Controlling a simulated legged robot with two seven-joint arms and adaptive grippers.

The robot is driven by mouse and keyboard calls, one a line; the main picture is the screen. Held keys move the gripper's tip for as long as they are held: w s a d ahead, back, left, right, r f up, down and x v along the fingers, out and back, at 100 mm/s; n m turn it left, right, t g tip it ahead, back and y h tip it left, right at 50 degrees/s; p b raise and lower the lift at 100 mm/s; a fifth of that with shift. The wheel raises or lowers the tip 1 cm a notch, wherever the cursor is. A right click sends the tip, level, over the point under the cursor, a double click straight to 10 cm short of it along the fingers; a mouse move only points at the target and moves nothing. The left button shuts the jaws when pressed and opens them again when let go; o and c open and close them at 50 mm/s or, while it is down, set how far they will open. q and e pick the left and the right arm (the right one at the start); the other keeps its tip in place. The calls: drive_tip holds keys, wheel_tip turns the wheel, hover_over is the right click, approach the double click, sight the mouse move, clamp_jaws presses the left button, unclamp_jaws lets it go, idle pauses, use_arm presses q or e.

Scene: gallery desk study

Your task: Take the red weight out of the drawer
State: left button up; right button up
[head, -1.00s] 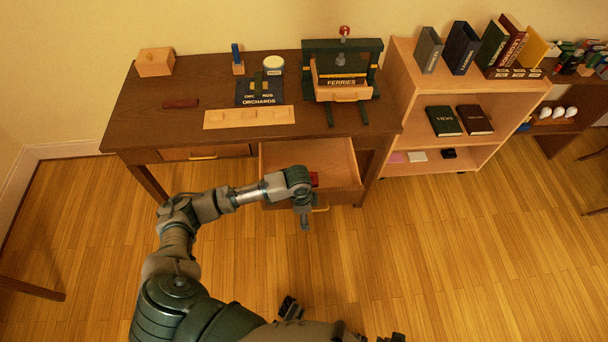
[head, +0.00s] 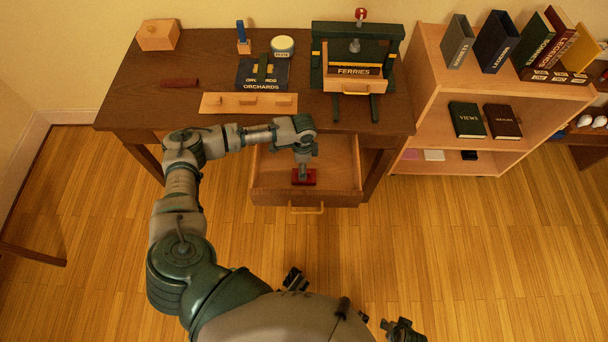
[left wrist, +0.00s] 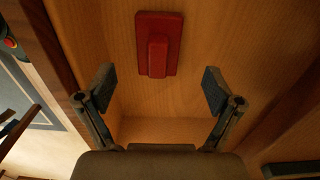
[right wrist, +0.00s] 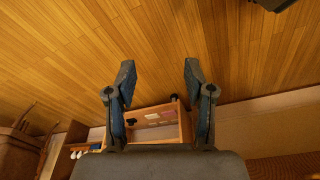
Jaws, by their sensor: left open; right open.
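The red weight (head: 304,178) lies in the open drawer (head: 335,172) under the desk. In the left wrist view the red weight (left wrist: 158,44) is a flat block with a raised grip, on the wooden drawer floor. My left gripper (head: 302,175) is over the drawer above the weight. In the left wrist view its fingers (left wrist: 158,90) are spread and empty, with the weight ahead of them and roughly centred between them. My right gripper (right wrist: 159,80) is open and empty, away from the drawer. In the head view it shows low at the bottom (head: 400,328).
The brown desk (head: 205,60) bears a wooden strip (head: 248,104), a red-brown object (head: 180,83), a wooden box (head: 158,34) and a green stand (head: 390,55) marked by a FERRIES box. A bookshelf (head: 430,125) stands right of the desk. The floor in front is clear.

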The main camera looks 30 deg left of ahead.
use_arm(q)
drive_tip(key=shift+s+d+f, duration=0.1)
drive_tip(key=shift+d+f, duration=0.7)
drive_tip(key=shift+f, duration=0.15)
drive_tip(key=f, duration=0.2)
drive_tip(key=a+f+b, duration=0.2)
drive_tip(key=f, duration=0.1)
drive_tip(key=shift+a+f, duration=0.15)
drive_tip(key=shift+f, duration=0.2)
drive_tip(key=shift+d+r, duration=0.25)
drive_tip(key=shift+d, duration=0.25)
drive_tip(key=shift+d+r, duration=0.1)
drive_tip(key=shift+d, duration=0.25)
drive_tip(key=shift+c, duration=1.2)
drive_tip(key=shift+d+r, duration=0.1)
drive_tip(key=shift+d, duration=0.1)
drive_tip(key=c, duration=1.2)
drive_tip(key=shift+a, duration=0.3)
clamp_jaws()
drive_tip(key=shift+a+f, duration=0.2)
drive_tip(key=shift+a, duration=0.3)
use_arm(e)
wheel_tip(320, 180, up, 7)
drive_tip(key=s, duration=0.1)
drive_tip(key=shift+s+f, duration=0.15)
drive_tip(key=shift+f, duration=0.05)
